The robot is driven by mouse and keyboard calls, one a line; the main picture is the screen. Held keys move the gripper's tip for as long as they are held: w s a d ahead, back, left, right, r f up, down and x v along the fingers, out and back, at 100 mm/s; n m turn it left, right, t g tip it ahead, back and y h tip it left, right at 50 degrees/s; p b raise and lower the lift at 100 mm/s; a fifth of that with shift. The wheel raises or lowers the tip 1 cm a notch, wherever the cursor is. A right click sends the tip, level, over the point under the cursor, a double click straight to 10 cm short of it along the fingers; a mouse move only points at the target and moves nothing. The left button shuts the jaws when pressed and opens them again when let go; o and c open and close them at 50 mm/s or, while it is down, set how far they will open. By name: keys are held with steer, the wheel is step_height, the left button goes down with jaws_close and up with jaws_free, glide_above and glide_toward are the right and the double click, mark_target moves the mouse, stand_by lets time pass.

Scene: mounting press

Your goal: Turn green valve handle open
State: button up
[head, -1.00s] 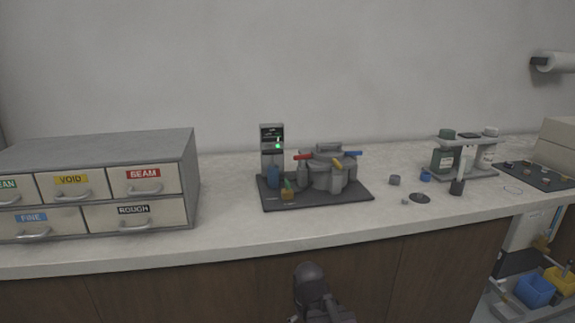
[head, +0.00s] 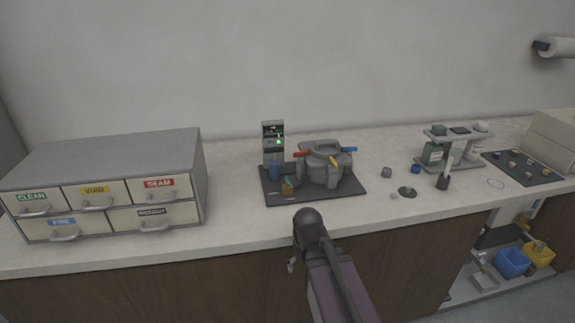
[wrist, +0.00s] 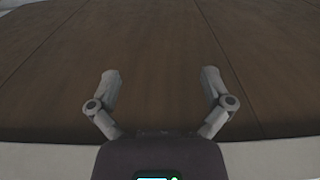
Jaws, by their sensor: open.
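The mounting press (head: 324,166) stands on a dark mat (head: 350,190) on the counter in the head view. Its red handle (head: 302,154), yellow handle (head: 334,160) and blue handle (head: 346,149) stick out around the top. A small brass-coloured valve body (head: 287,188) sits at the mat's front left; its green handle is too small to make out clearly now. My gripper (wrist: 160,73) is open and empty in the wrist view, with its fingers spread before brown cabinet panels. It is apart from the press and valve. In the head view my arm largely hides it.
A grey drawer cabinet (head: 100,150) with labelled drawers stands at the left. A control box (head: 272,140) with a green light stands behind the valve. Small parts and a bottle rack (head: 455,133) are at the right. The counter front (head: 230,229) before the mat is clear.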

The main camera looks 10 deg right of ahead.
step_height(320, 180, up, 16)
steer(key=w+p, duration=0.2)
steer(key=p, duration=1.3)
step_height(320, 180, up, 13)
steer(key=m+p, duration=1.2)
steer(key=m, duration=0.6)
glide_above(288, 179)
steer(key=shift+s+a+f, duration=0.1)
steer(key=shift+a+f, duration=0.05)
steer(key=shift+f, duration=0.2)
step_height(288, 179, down, 13)
steer(key=b, duration=1.3)
steer(key=shift+f, duration=0.2)
